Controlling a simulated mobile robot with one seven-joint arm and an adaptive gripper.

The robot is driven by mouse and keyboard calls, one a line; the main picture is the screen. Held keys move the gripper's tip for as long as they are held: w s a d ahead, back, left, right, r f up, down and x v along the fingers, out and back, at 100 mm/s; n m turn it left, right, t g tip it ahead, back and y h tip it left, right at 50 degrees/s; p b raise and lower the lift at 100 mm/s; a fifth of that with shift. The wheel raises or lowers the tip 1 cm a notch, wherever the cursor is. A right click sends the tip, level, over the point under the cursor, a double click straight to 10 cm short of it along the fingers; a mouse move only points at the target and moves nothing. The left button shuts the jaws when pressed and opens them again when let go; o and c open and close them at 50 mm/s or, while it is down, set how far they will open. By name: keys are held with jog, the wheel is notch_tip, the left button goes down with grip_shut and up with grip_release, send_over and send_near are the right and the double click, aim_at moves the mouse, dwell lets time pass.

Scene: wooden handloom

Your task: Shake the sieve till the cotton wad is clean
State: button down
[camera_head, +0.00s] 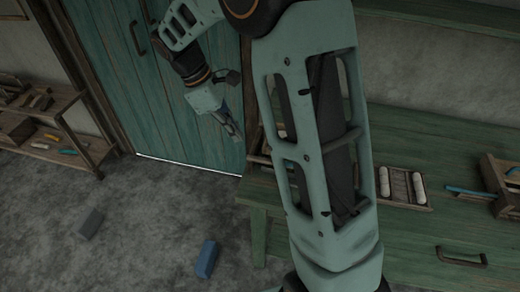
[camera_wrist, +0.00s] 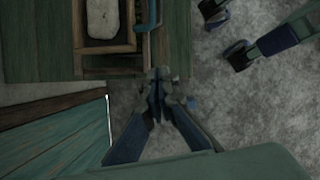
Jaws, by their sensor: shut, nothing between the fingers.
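A pale, greyish cotton wad (camera_wrist: 103,19) lies in a wooden frame (camera_wrist: 111,48) at the top of the wrist view. The frame looks like the sieve and rests at the edge of the green table (camera_wrist: 40,40). My gripper (camera_wrist: 158,78) is shut and empty, just below and right of the frame's corner, apart from the wad. In the head view my gripper (camera_head: 238,134) hangs in front of the teal door, left of the table. My arm hides most of the frame there.
On the table (camera_head: 420,245) stand a small tray (camera_head: 402,205) with white rolls and a wooden box (camera_head: 497,178). A blue block (camera_head: 206,259) and a grey block (camera_head: 90,223) lie on the floor. A shelf (camera_head: 62,112) stands at left, beside the door (camera_head: 130,100).

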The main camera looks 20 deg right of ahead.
jog(key=s+d+f, duration=0.2)
jog(key=d+f, duration=0.5)
jog(key=f, duration=0.2)
jog(key=shift+s+d, duration=0.25)
jog(key=shift+s, duration=0.05)
jog(key=s+d, duration=0.2)
jog(key=d, duration=0.1)
jog(key=s+d+p, duration=0.1)
jog(key=d, duration=0.1)
jog(key=shift+a, duration=0.15)
